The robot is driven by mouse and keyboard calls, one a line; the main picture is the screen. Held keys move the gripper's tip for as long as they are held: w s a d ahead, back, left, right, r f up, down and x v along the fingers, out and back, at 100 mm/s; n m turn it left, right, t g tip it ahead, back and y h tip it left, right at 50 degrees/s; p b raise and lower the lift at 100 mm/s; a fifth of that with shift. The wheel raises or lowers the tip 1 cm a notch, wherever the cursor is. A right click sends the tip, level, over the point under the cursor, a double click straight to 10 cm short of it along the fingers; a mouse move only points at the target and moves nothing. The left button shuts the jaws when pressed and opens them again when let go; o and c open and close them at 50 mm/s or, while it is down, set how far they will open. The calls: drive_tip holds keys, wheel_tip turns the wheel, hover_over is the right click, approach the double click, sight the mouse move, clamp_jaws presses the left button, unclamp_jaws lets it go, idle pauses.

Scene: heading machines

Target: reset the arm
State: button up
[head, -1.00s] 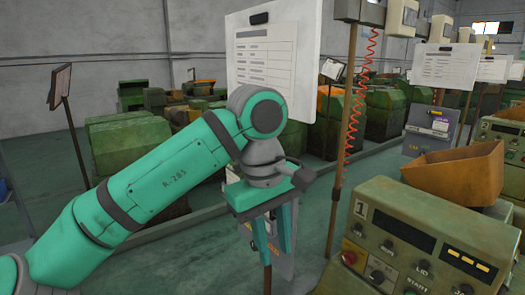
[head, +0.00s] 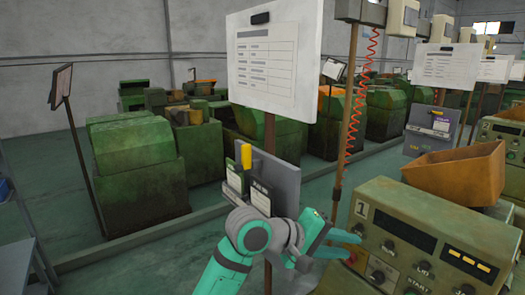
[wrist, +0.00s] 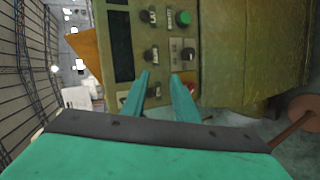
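My gripper (head: 352,246) is low in the head view, at the left end of the green control panel (head: 420,235). Its two teal fingers point right toward the panel's knobs. In the wrist view the fingers of my gripper (wrist: 160,76) stand apart with nothing between them, so it is open and empty. The panel face (wrist: 120,50) lies ahead of the fingertips, with a green button (wrist: 183,18), a red button (wrist: 190,82) and black knobs. I cannot tell whether the fingertips touch the panel. My arm is folded low at the bottom centre of the head view.
A grey holder (head: 275,180) with dark cards and a yellow item stands on a post behind my arm. A white notice board (head: 273,65) is above it. An orange-brown bin (head: 460,172) sits behind the panel. Open floor (head: 150,262) lies to the left.

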wheel_tip(320, 180, down, 11)
drive_tip(key=w+n+t+h, duration=0.2)
drive_tip(key=n+t, duration=0.2)
drive_tip(key=t, duration=0.5)
drive_tip(key=s+a+f+n+t+y, duration=0.2)
drive_tip(key=s+a+f+y, duration=0.25)
drive_tip(key=f, duration=0.35)
drive_tip(key=s+a+f+n+t+y, duration=0.25)
drive_tip(key=s+f+y, duration=0.3)
drive_tip(key=f, duration=0.35)
drive_tip(key=s+a+f+m+g+y, duration=0.1)
drive_tip(key=s+a+f+m+y, duration=0.2)
drive_tip(key=s, duration=0.5)
drive_tip(key=s+a+f+m+g, duration=0.1)
drive_tip(key=s+a+f, duration=0.3)
drive_tip(key=s, duration=0.4)
drive_tip(key=s+a+r+m, duration=0.1)
drive_tip(key=s+a+m, duration=0.1)
drive_tip(key=s, duration=0.6)
drive_tip(key=s+a+r+m+y, duration=0.1)
drive_tip(key=s+a+m, duration=0.2)
drive_tip(key=s+m, duration=0.2)
drive_tip(key=v, duration=0.2)
drive_tip(key=shift+s, duration=0.45)
drive_tip(key=shift+o, duration=0.5)
drive_tip(key=shift+f, duration=0.15)
